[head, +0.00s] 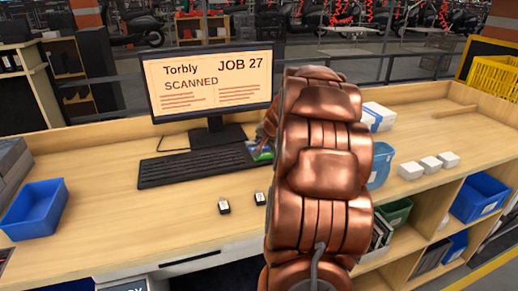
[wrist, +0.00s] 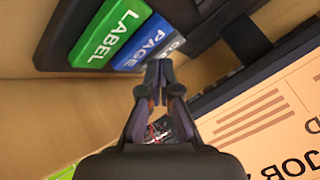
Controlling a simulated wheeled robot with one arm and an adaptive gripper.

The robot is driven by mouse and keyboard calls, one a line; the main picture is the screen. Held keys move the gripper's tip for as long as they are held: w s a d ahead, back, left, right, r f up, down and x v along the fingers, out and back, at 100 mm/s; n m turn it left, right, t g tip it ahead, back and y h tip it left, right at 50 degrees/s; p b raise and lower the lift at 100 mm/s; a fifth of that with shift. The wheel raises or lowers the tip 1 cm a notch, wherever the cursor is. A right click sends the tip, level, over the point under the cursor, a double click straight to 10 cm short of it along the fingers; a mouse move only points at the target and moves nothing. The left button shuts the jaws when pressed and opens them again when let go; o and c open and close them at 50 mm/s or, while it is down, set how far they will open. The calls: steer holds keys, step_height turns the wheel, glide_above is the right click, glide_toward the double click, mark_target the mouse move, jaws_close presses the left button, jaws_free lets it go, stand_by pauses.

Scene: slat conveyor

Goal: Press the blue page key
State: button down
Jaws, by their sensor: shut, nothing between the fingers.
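In the head view the key block (head: 261,152) shows as a small patch of green and blue at the right end of the keyboard, partly hidden by my arm. My gripper (head: 267,133) is mostly hidden behind the arm there.
A monitor (head: 208,85) reading Torbly, JOB 27, SCANNED stands behind the black keyboard (head: 190,167). A blue bin (head: 34,209) stands left; small white boxes (head: 428,165) sit right.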

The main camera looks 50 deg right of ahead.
steer(key=shift+f, duration=0.4)
